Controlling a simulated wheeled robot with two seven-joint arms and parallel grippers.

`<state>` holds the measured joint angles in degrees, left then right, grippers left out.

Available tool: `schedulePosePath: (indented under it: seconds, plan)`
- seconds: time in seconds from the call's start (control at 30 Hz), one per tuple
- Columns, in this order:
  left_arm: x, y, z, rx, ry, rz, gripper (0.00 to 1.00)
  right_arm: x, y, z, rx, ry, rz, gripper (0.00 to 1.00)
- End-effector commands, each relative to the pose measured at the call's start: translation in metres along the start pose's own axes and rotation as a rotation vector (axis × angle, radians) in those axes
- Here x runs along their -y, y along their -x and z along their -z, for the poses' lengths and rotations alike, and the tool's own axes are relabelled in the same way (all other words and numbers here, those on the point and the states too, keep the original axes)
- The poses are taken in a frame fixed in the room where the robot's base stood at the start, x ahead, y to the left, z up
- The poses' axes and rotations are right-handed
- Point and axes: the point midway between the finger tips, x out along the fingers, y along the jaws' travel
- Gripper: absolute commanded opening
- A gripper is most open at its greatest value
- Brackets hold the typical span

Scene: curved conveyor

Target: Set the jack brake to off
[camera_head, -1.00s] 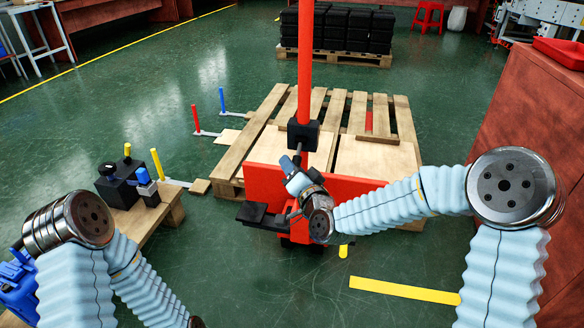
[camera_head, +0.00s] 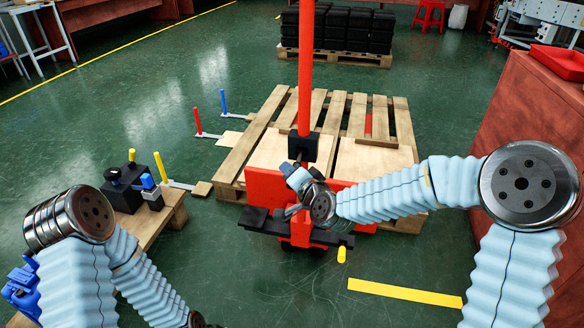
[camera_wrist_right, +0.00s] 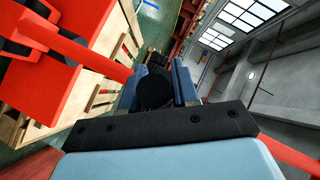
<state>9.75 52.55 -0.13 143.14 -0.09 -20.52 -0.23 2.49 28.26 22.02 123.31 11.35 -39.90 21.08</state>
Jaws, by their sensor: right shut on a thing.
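The red jack stands at the pallet's near side, its upright red handle (camera_head: 305,75) rising from a black block (camera_head: 303,146) above a red body (camera_head: 265,187). My right gripper (camera_head: 290,170) is at the front of the jack, just below the black block. In the right wrist view its two blue fingers are shut around a round-ended black knob (camera_wrist_right: 155,90). The gripper hides part of the jack behind it, and I cannot read a brake setting. My left arm shows at lower left, but its gripper is not visible.
A black bar (camera_head: 328,238) crosses the jack's foot, with a yellow tip (camera_head: 341,255). A wooden pallet (camera_head: 235,158) lies behind. Green floor (camera_head: 130,95) is clear at left.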

Motion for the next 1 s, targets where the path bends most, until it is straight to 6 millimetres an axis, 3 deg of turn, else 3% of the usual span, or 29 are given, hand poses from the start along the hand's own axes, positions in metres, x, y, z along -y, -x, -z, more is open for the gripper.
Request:
schedulePosePath:
  seconds: [0.1, 0.4, 1.0]
  plan:
    - [-0.006, 0.021, 0.001, -0.004, 0.001, 0.004, 0.43, 0.012, 0.004, 0.007, 0.044, -0.049, -0.048, 0.00]
    - [-0.023, 0.041, -0.004, 0.011, -0.012, -0.010, 0.43, 0.018, 0.007, 0.010, 0.128, -0.137, -0.136, 0.00]
    - [-0.028, 0.045, -0.006, 0.016, -0.016, -0.015, 0.43, 0.017, 0.007, 0.010, 0.154, -0.167, -0.165, 0.00]
